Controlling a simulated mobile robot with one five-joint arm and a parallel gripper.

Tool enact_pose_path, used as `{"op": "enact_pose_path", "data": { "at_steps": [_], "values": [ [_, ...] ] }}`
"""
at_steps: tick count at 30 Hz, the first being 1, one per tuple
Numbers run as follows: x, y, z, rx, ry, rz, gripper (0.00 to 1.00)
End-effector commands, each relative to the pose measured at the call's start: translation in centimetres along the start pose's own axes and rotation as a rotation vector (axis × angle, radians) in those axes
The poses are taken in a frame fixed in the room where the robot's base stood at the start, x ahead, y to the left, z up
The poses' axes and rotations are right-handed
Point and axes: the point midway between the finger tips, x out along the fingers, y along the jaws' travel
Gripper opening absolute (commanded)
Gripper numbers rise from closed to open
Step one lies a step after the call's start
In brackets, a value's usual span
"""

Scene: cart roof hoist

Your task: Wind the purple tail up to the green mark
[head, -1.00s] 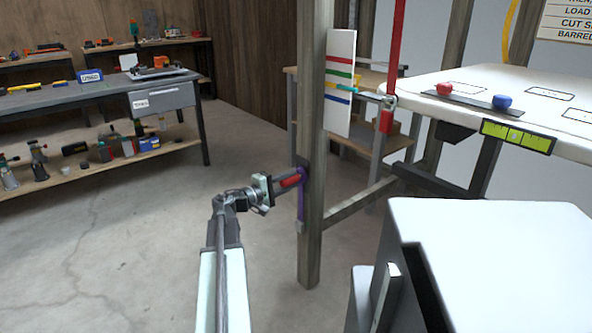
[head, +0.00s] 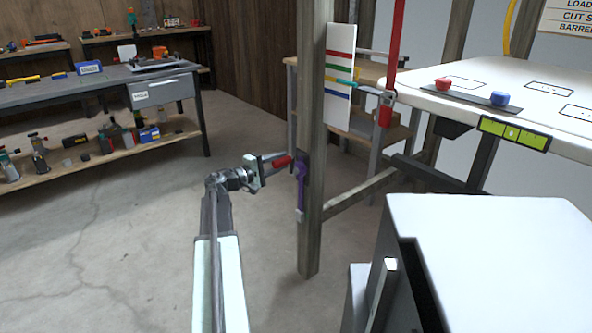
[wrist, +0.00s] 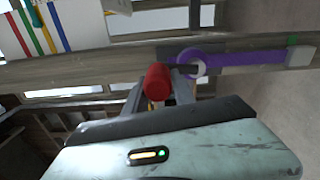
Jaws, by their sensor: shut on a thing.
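A purple tail (head: 301,190) hangs down the wooden post (head: 311,240), with a grey piece at its lower end. In the wrist view the purple tail (wrist: 245,59) has a ring at one end and a grey block at the other. My gripper (wrist: 160,90) is shut on a red handle (wrist: 157,80) beside the ring. The red handle (head: 283,161) is left of the tail's top in the head view. A white board (head: 340,60) carries red, green, yellow and blue lines; the green mark (head: 338,69) is second from the top. A teal pointer (head: 356,86) is below the green mark, near the yellow line.
A diagonal wooden brace (head: 360,192) meets the post. A white box (head: 500,240) stands close at right. Floor left of the post is clear.

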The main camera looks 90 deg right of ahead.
Motion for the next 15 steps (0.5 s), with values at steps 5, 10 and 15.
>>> {"op": "enact_pose_path", "data": {
  "at_steps": [5, 10, 15],
  "values": [
    [-0.1, 0.0, -2.0, 0.005, 0.006, -0.009, 0.0],
    [-0.1, 0.0, -1.9, 0.004, 0.004, -0.007, 0.0],
    [0.0, -1.0, -3.5, 0.004, 0.004, -0.006, 0.0]
  ]
}}
